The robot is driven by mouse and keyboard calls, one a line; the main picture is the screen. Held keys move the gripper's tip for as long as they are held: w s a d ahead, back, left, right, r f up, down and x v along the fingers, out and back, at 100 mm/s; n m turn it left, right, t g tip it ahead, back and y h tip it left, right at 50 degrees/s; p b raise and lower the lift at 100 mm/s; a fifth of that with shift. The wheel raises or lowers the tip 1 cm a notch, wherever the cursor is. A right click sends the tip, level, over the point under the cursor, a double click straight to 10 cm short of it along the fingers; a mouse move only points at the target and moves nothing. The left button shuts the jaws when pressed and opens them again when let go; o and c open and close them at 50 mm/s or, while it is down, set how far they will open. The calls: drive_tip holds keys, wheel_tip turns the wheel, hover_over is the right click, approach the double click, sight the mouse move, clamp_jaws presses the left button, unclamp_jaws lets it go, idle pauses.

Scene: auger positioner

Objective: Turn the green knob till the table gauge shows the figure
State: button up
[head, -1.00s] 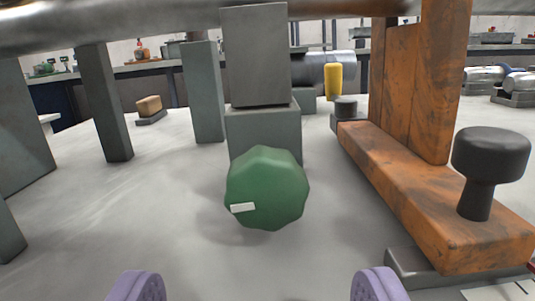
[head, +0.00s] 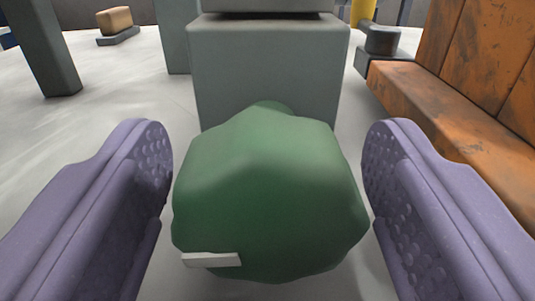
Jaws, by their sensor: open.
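The green knob (head: 268,195) is large and faceted and fills the middle of the head view. A white mark (head: 211,260) sits on its lower left. The knob is in front of a grey block (head: 268,65). My gripper (head: 268,180) is open, with one purple dimpled finger on each side of the knob. A narrow gap shows between the knob and each finger, so neither appears to touch it. The table gauge and its figure cannot be made out in this view.
An orange, worn metal bracket (head: 460,110) stands close on the right, with a dark grey knob-like part (head: 382,40) near it. A grey post (head: 42,45) and a tan block (head: 115,20) are at the back left. Pale floor is clear on the left.

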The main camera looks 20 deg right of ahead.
drive_tip(key=c, duration=1.1)
drive_tip(key=shift+o, duration=0.2)
drive_tip(key=shift+m, duration=0.8)
drive_tip(key=o, duration=1.1)
drive_tip(key=shift+c, duration=0.2)
drive_tip(key=p+v, duration=0.2)
drive_tip(key=v, duration=0.6)
drive_tip(key=shift+p, duration=0.3)
